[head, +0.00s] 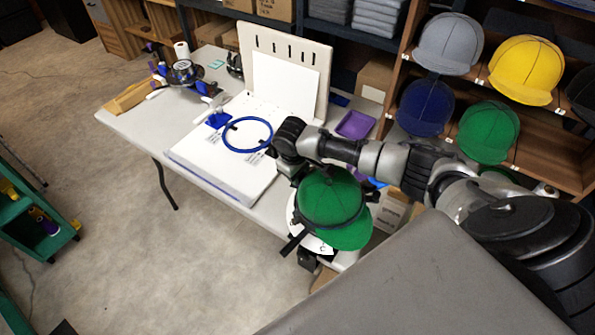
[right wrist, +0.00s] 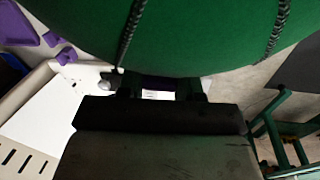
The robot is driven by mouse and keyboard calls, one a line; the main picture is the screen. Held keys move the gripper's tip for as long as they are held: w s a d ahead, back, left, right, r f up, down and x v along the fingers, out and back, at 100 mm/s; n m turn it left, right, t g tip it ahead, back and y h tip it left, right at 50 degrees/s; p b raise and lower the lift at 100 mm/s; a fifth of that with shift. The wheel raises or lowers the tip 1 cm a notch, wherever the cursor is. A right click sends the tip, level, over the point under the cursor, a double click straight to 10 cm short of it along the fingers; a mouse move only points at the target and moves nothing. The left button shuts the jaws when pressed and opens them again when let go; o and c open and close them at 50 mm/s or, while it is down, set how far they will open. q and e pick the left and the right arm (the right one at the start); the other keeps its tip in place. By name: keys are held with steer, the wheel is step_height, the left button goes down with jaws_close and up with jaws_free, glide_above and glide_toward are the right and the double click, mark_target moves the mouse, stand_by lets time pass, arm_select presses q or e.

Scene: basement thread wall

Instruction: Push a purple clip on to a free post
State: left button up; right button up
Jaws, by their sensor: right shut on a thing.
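My right gripper (right wrist: 160,88) is in the right wrist view, close below the crown of a green cap that fills the top. Its dark fingers are shut on a dark purple piece that looks like a purple clip (right wrist: 157,83); its shape is mostly hidden. In the head view the fingertips are hidden beside the green cap (head: 332,200), which sits at the table's near end over a white base with dark straps. More purple pieces (right wrist: 65,55) show at the left of the right wrist view. I cannot make out the posts. My left gripper is not in view.
The table (head: 140,122) holds a white board (head: 217,166) with a blue ring (head: 247,134), a purple tray (head: 355,124) and tools at the far left. A shelf with several caps (head: 525,70) stands at right.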

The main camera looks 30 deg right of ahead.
steer(key=o, duration=1)
steer(key=shift+c, duration=0.2)
step_height(320, 180, up, 11)
steer(key=a, duration=0.1)
steer(key=shift+s+a+f+b, duration=0.15)
steer(key=shift+s+a+b, duration=0.2)
steer(key=shift+s, duration=0.05)
